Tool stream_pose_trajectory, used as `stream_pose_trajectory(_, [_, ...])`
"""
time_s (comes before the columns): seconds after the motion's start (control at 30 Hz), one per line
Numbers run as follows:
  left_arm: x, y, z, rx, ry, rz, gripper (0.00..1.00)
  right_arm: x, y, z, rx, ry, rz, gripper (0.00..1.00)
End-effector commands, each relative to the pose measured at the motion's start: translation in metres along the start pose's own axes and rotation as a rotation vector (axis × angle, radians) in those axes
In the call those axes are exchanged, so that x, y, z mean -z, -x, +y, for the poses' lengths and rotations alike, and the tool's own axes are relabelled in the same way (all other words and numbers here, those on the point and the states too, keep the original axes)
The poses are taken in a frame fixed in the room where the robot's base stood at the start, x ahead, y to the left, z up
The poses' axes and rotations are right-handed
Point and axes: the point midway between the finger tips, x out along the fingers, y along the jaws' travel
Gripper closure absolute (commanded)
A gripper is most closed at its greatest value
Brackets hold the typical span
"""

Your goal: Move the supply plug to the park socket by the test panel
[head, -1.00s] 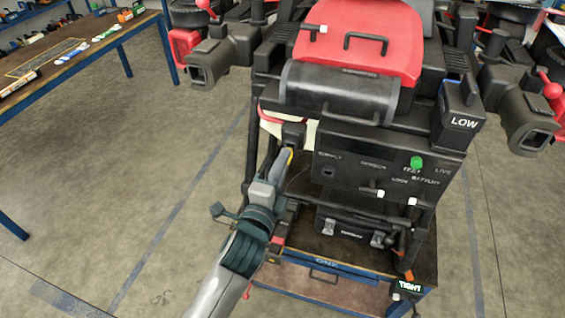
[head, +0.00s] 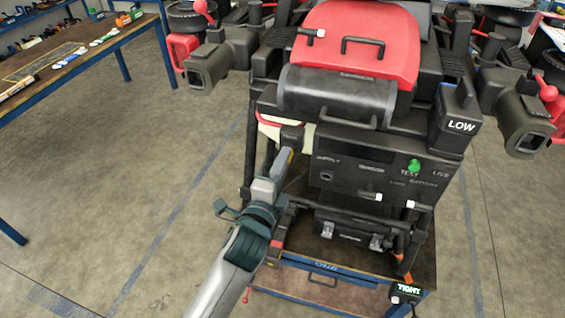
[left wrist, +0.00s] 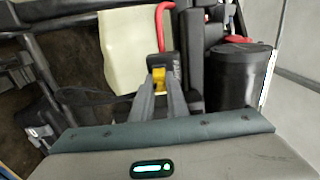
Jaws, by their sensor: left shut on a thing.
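My left gripper (head: 284,160) reaches up to the left end of the black front panel (head: 390,165). In the left wrist view its two fingers (left wrist: 158,92) are shut on a small yellow piece (left wrist: 159,78), which I take for the supply plug's grip. A black block (left wrist: 160,64) sits right at the fingertips; it shows in the head view as a dark block (head: 291,136). I cannot tell whether the plug is seated in it. The panel's supply opening (head: 327,176) is a small dark square, to the right of the gripper. My right gripper is not in view.
A green knob (head: 414,166) is by the TEST label. A red band (left wrist: 160,28) and cream tank (left wrist: 124,50) lie close to the fingers. A black cylinder (left wrist: 234,78) is at right. Open floor lies left.

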Motion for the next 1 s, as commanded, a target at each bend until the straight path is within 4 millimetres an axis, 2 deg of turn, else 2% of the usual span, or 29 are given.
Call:
stream_pose_trajectory(0.23, [0.0,-0.005,-0.001,0.001,0.0,0.0,1.0,0.0,0.001,0.0,0.0,0.0,0.0,1.0])
stream_pose_trajectory(0.27, [0.0,-0.005,-0.001,0.001,0.0,0.0,0.82,0.0,0.0,0.0,0.0,0.0,0.0,1.0])
stream_pose_trajectory(0.33, [0.0,-0.005,-0.001,0.001,0.0,0.0,0.65,0.0,0.0,0.0,0.0,0.0,0.0,1.0])
stream_pose_trajectory(0.77, [0.0,-0.001,0.001,0.0,0.0,0.0,0.65,0.0,-0.001,0.001,-0.001,0.0,0.0,1.0])
stream_pose_trajectory(1.0, [0.0,0.021,0.002,0.001,0.0,0.0,0.65,-0.001,-0.009,0.003,-0.003,0.001,0.0,1.0])
